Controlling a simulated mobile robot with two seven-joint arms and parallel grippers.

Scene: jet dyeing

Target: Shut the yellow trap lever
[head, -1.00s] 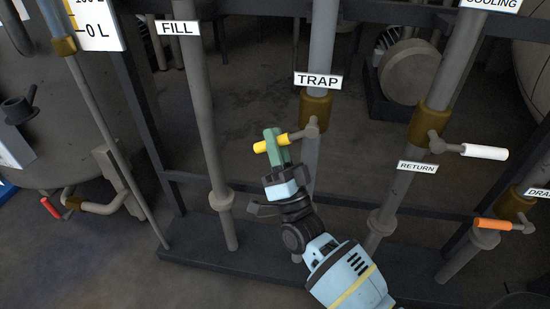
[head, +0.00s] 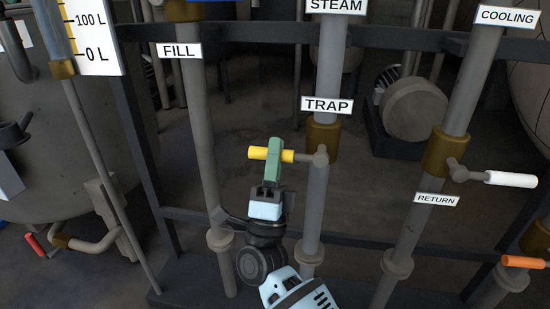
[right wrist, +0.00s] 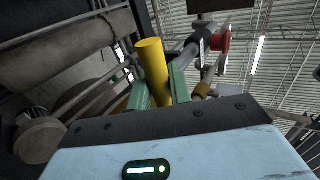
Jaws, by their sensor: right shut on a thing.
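The yellow trap lever (head: 258,153) sticks out to the left from a brass valve (head: 322,142) on the pipe under the TRAP sign (head: 327,105). It lies about level, across the pipe. My right gripper (head: 273,152) comes from below with its green fingers shut around the yellow handle. In the right wrist view the yellow handle (right wrist: 153,68) stands between the two green fingers (right wrist: 158,88). My left gripper is not in view.
The FILL pipe (head: 201,130) stands to the left of the lever. To the right, the RETURN pipe carries a white lever (head: 510,179), and an orange lever (head: 523,262) is lower right. A dark frame rail (head: 400,249) crosses below.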

